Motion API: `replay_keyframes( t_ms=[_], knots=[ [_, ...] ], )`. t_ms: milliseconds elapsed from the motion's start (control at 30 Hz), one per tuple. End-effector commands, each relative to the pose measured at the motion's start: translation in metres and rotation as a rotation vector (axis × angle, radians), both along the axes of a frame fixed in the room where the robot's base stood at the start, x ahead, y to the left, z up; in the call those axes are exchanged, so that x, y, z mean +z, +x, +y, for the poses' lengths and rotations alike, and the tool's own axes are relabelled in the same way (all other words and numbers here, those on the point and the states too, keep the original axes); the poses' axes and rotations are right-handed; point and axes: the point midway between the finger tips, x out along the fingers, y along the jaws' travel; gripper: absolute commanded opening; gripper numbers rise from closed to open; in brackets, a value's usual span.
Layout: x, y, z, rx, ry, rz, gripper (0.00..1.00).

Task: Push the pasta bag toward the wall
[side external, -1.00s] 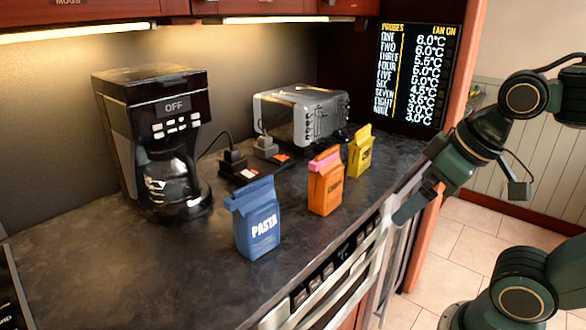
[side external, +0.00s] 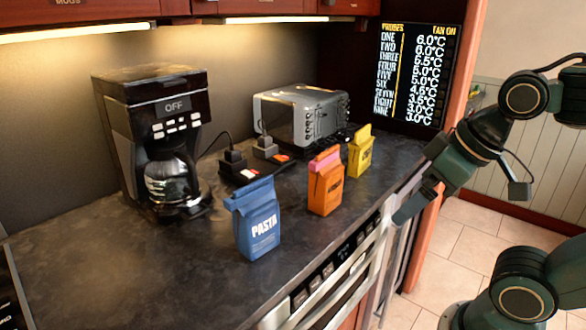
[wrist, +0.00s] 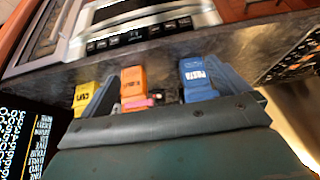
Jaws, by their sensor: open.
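The blue pasta bag (side external: 256,220) stands upright on the dark counter (side external: 150,270), near its front edge and apart from the wall behind. It also shows at the right in the wrist view (wrist: 198,78). My gripper (side external: 405,207) is at the right in the side view, in front of the counter edge, well apart from the pasta bag. In the wrist view, its two fingers spread to either side and nothing is between them, so it is open and empty.
An orange bag (side external: 326,183) and a yellow bag (side external: 360,154) stand right of the pasta bag. A coffee maker (side external: 158,110), plugs (side external: 234,160) and a toaster (side external: 300,112) stand behind. The oven front (side external: 330,290) is below the counter edge. The counter's left front is clear.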

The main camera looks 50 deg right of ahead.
Motion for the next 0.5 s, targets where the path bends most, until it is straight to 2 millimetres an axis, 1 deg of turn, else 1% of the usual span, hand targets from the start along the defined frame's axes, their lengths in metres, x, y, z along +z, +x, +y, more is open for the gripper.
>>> replay_keyframes(
  t_ms=[67,100,200,367,500],
  knots=[
    [0.000,0.000,0.000,0.000,0.000,0.000,1.00],
    [0.000,0.000,0.000,0.000,0.000,0.000,0.98],
    [0.000,0.000,0.000,-0.001,0.002,0.000,0.80],
    [0.004,0.004,0.003,-0.015,0.018,0.002,0.80],
    [0.011,0.013,0.008,-0.048,0.057,0.010,0.80]
  ],
)
